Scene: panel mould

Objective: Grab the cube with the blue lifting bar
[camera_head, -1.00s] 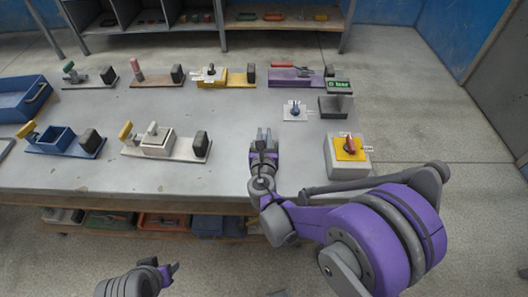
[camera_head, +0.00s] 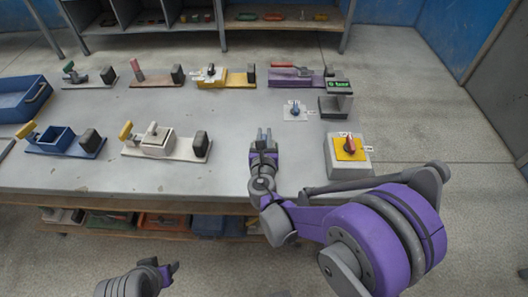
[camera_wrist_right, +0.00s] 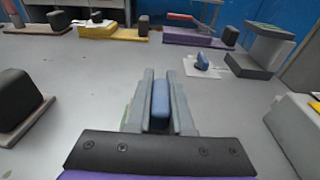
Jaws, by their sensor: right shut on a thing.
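My right gripper (camera_head: 264,136) is over the front right part of the grey table. In the right wrist view its two grey fingers (camera_wrist_right: 159,95) are shut on a blue bar (camera_wrist_right: 160,100), which stands between them. The cube under the bar is hidden by the fingers and the gripper body. I cannot tell whether it touches the table. My left gripper (camera_head: 170,270) is low in front of the table's near edge, apart from everything. Its fingers are too small to tell whether they are open.
Clamp fixtures stand on the table: white (camera_head: 184,149), blue (camera_head: 75,148), yellow (camera_head: 237,78) and purple (camera_head: 293,80). A blue knob on a white plate (camera_head: 295,113), a display stand (camera_head: 337,103) and a yellow-topped switch box (camera_head: 349,158) are at right. The table's middle is clear.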

